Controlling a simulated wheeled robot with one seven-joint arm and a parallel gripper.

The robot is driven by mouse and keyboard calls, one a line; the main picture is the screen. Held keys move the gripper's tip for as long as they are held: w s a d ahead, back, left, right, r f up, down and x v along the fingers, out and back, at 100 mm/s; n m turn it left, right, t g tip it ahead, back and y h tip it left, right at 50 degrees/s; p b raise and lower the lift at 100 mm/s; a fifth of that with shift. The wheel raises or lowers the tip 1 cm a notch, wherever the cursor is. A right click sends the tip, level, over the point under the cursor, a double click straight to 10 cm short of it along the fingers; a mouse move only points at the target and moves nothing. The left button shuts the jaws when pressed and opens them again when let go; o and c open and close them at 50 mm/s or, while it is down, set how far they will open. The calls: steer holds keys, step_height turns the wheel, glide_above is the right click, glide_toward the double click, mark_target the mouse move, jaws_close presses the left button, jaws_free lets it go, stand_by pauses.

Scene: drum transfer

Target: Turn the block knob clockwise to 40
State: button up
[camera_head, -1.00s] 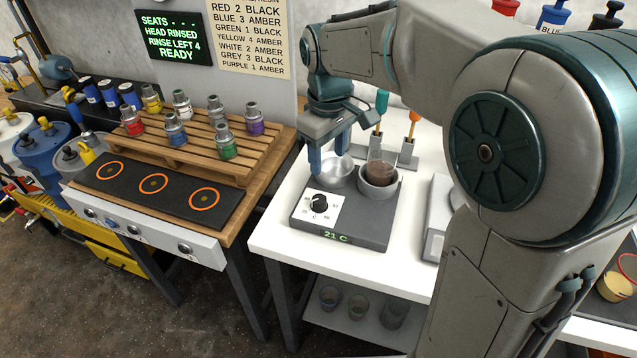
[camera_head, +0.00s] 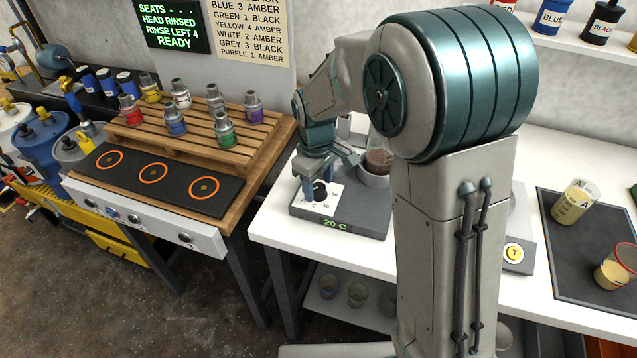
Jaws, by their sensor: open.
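The block knob (camera_head: 319,190) is a black dial on a white scale plate (camera_head: 312,207) on top of the grey heating block (camera_head: 362,214). The block's green display (camera_head: 337,223) reads 20 C. My gripper (camera_head: 320,190) points down at the knob, its blue fingers open around or just above it. I cannot tell whether the fingers touch the knob. The gripper hides part of the knob and the scale numbers, so the pointer's setting does not show clearly. A beaker with brown liquid (camera_head: 379,161) stands in the block's right well.
A wooden pallet (camera_head: 190,133) with several small coloured drums stands at left, behind a black mat (camera_head: 157,178) with orange rings. Beakers stand on a dark mat (camera_head: 560,270) at right. My arm covers the table's middle.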

steer(key=shift+f, duration=0.4)
steer(key=c, duration=1)
steer(key=shift+o, duration=0.2)
